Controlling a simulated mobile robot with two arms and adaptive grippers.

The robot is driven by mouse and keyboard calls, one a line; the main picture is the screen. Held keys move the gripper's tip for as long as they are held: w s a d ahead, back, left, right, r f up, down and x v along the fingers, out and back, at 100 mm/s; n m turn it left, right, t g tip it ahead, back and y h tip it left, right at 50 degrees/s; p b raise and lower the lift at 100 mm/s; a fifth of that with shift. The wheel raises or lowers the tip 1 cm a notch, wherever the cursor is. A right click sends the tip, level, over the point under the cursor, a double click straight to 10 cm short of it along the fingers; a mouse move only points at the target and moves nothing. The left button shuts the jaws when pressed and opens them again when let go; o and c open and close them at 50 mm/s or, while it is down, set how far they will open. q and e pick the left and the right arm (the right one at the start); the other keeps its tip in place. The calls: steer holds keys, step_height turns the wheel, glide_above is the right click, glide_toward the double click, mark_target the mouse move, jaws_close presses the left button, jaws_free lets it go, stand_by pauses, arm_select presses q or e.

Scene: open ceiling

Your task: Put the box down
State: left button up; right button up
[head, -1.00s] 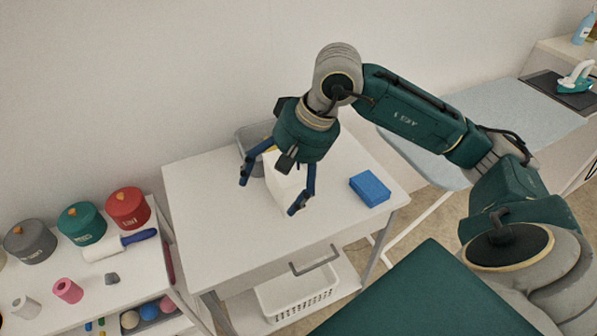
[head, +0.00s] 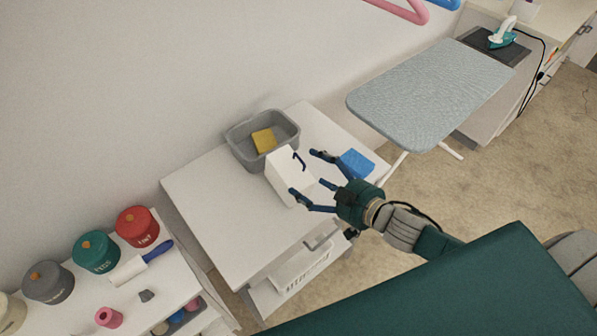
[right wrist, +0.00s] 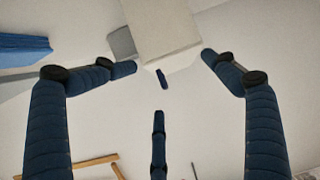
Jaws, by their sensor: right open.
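The white box (head: 281,176) stands on the white table (head: 215,225), in front of the grey bin. My right gripper (head: 311,174) is open at the box's right side, its blue fingers spread. Its fingers overlap part of the box in the head view; whether they touch it cannot be told. In the right wrist view, the box (right wrist: 162,28) is at the top centre, beyond the spread fingertips (right wrist: 168,64). My left gripper is not in view.
A grey bin (head: 241,151) with a yellow sponge (head: 264,140) stands behind the box. A blue sponge-like block (head: 357,163) lies to its right. An ironing board (head: 430,95) is further right. A shelf with several canisters (head: 137,226) is at left. The table's front left is clear.

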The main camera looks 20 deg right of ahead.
steer(key=shift+s+d+f+m, duration=0.25)
steer(key=shift+s+f+m, duration=0.1)
steer(key=shift+f, duration=0.2)
steer(key=shift+s+d+f+m, duration=0.2)
steer(key=shift+s+f+m, duration=0.15)
steer(key=shift+f, duration=0.2)
steer(key=shift+g+h, duration=0.3)
steer(key=x, duration=0.5)
steer(key=shift+d+f+p, duration=0.1)
steer(key=shift+d+p, duration=0.15)
steer(key=shift+p, duration=0.15)
steer(key=x, duration=0.5)
steer(key=shift+w+a+p, duration=0.15)
steer(key=shift+w+p, duration=0.15)
steer(key=shift+p, duration=0.1)
steer(key=shift+w+a+f, duration=0.1)
steer(key=shift+w+f, duration=0.05)
steer(key=shift+w, duration=0.05)
steer(key=c, duration=1.4)
steer(key=shift+r, duration=0.25)
steer(key=c, duration=0.3)
steer(key=shift+c, duration=0.2)
